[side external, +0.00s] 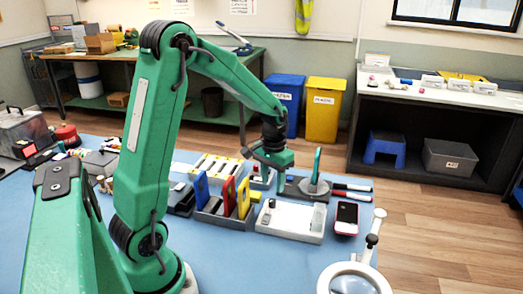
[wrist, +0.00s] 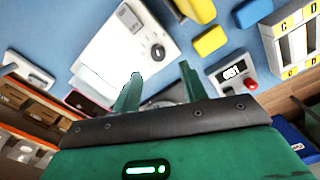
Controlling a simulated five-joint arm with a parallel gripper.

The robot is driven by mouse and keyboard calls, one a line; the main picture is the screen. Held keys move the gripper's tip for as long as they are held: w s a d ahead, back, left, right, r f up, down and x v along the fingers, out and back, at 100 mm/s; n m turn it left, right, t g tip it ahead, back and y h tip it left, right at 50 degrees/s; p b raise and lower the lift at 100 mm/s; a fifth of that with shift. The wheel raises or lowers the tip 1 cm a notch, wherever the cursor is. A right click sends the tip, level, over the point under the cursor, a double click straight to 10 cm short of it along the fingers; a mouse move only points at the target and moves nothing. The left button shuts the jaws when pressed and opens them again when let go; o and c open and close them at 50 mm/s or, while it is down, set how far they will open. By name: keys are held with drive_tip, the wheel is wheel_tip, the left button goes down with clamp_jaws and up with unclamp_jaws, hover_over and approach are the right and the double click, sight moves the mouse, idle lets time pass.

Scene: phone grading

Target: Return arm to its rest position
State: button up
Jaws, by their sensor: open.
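My gripper (side external: 281,180) is above the back of the blue work table (side external: 235,265) in the side external view, behind the white tray (side external: 290,234). In the wrist view my gripper (wrist: 159,86) shows two green fingers standing apart with nothing between them. The white tray (wrist: 100,55) with a grey phone-like piece on it lies beyond the fingers there. My arm is bent, reaching out over the table. The small fingertips are hard to make out in the side external view.
A pink-edged phone (side external: 346,217) lies right of the tray. Coloured phones (side external: 229,194) stand in a grey holder left of my gripper. A magnifier (side external: 355,280) is at the front right. A small display box with a red button (wrist: 235,74) is near the fingers.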

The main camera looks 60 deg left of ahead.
drive_tip(key=shift+r, duration=0.8)
drive_tip(key=shift+r, duration=0.1)
drive_tip(key=shift+s+d+r, duration=0.1)
drive_tip(key=shift+d+r, duration=0.15)
drive_tip(key=s+d+r+m+t, duration=0.3)
drive_tip(key=s+d+r+t, duration=0.2)
drive_tip(key=s+d+r, duration=0.7)
drive_tip(key=s+d, duration=0.1)
drive_tip(key=s, duration=0.1)
drive_tip(key=shift+s+r+m+t, duration=0.2)
drive_tip(key=shift+s+m+t, duration=0.1)
